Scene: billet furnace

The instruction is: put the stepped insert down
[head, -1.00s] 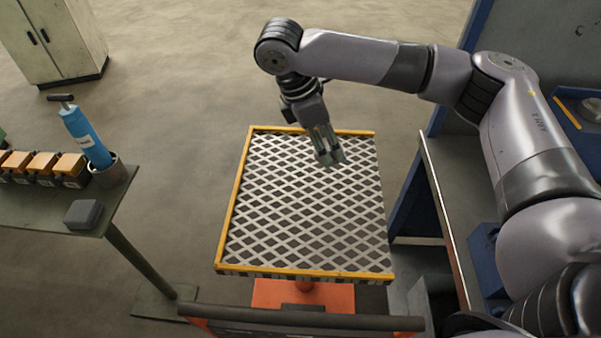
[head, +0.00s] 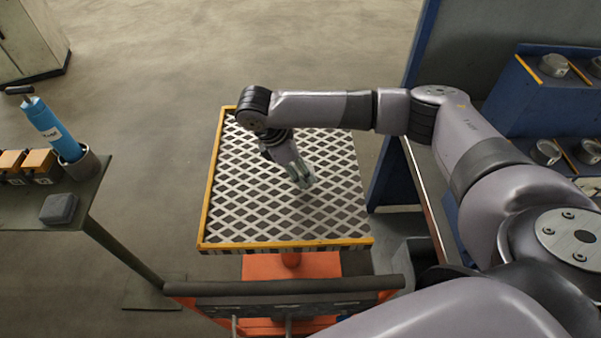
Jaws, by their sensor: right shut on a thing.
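My right gripper (head: 304,184) points down over the middle of the lift table's grated top (head: 235,215), with its fingers close together. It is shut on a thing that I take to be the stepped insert. The insert is mostly hidden by the fingers and too small to make out. I cannot tell whether it touches the grating. My left gripper is not in view.
The grated top has a yellow rim and is otherwise bare. A dark bench (head: 95,205) at left holds a blue cylinder (head: 47,125) and orange-topped blocks (head: 38,162). A blue rack (head: 520,100) with round grey metal parts (head: 545,152) stands at right.

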